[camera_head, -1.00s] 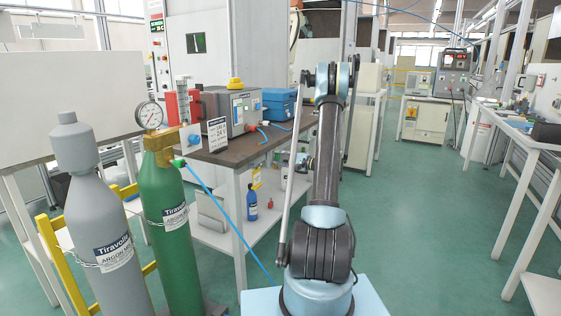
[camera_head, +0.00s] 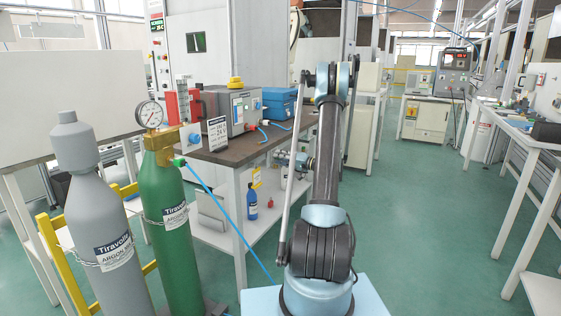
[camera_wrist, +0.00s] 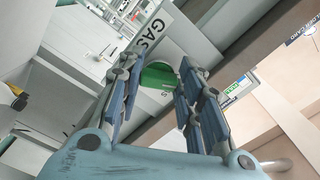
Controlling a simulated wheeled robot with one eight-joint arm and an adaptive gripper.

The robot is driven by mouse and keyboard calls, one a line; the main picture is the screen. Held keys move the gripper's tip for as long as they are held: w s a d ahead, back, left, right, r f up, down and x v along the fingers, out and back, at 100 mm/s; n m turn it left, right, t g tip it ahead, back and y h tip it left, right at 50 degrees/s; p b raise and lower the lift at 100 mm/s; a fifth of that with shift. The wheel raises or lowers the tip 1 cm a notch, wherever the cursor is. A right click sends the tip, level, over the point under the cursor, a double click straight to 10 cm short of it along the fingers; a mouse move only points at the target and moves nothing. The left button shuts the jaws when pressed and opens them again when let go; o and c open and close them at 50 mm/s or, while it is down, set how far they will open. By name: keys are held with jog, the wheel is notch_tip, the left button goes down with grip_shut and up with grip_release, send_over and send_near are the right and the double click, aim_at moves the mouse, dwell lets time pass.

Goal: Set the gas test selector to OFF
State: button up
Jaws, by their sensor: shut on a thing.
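In the wrist view a green rounded part (camera_wrist: 158,76), which looks like the gas selector knob, lies between the fingers of my gripper (camera_wrist: 159,66). The fingers are shut on it from both sides. A light panel with large black letters reading GAS (camera_wrist: 150,33) is right behind it. More lettering is partly covered, and I cannot read the selector's setting.
A dark-topped bench (camera_head: 215,154) carries a grey power unit (camera_head: 228,108) and a blue case (camera_head: 278,103). A green gas cylinder (camera_head: 172,225) and a grey one (camera_head: 105,225) stand front left. The floor right of my arm is open up to the right-hand table (camera_head: 510,124).

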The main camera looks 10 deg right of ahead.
jog(key=shift+f+n, duration=0.1)
jog(key=shift+n, duration=0.2)
jog(key=o, duration=1.1)
jog(key=shift+w+f, duration=0.1)
jog(key=shift+c, duration=0.2)
jog(key=v, duration=1.2)
jog(key=shift+a, duration=0.1)
